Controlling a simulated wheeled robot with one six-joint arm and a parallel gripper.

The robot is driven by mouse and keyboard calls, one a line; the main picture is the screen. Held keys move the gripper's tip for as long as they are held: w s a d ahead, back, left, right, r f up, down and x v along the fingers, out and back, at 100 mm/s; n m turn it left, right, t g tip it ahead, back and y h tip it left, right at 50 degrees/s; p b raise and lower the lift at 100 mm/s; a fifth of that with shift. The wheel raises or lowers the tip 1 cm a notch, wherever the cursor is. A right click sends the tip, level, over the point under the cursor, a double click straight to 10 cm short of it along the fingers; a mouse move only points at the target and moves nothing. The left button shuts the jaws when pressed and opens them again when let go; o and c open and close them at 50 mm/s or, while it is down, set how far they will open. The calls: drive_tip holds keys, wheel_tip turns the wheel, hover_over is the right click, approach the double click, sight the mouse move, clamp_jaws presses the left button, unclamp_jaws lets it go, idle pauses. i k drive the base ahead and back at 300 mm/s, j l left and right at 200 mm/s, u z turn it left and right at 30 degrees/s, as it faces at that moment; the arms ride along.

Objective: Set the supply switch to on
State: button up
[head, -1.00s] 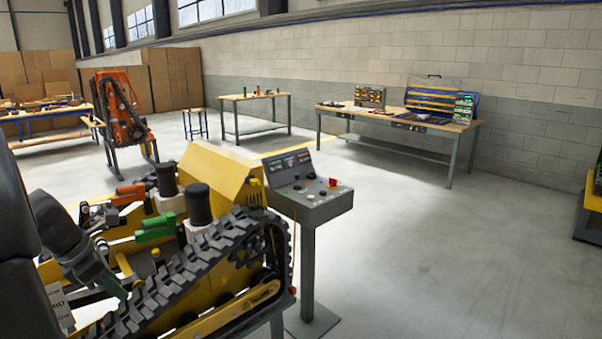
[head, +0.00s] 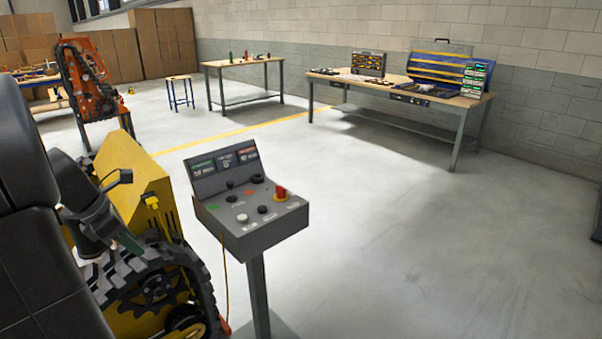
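A grey control box (head: 255,238) stands on a post right of the tracked machine. Its sloped top carries several black knobs (head: 257,179), a red mushroom button (head: 280,193) and a white button (head: 242,218). A raised back panel (head: 223,167) shows small displays. The labels are too small to read, so I cannot tell which control is the supply switch or how it is set. My gripper (head: 122,238) is at the left, in front of the tracked machine and apart from the box. Its fingers are seen too poorly to tell open from shut.
The yellow tracked machine (head: 140,184) stands close left of the box, with a yellow cable hanging between. An orange machine (head: 90,85) is behind it. Workbenches (head: 395,95) line the back wall. The floor right of the box (head: 420,250) is clear.

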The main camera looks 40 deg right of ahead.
sight(280, 191)
drive_tip(key=i+l, duration=0.1)
drive_tip(key=l, duration=0.35)
drive_tip(key=i+l, duration=0.1)
drive_tip(key=l, duration=0.35)
drive_tip(key=i+l, duration=0.1)
drive_tip(key=l, duration=0.35)
drive_tip(key=i+l, duration=0.1)
drive_tip(key=l, duration=0.35)
drive_tip(key=i+l, duration=0.1)
drive_tip(key=l, duration=0.4)
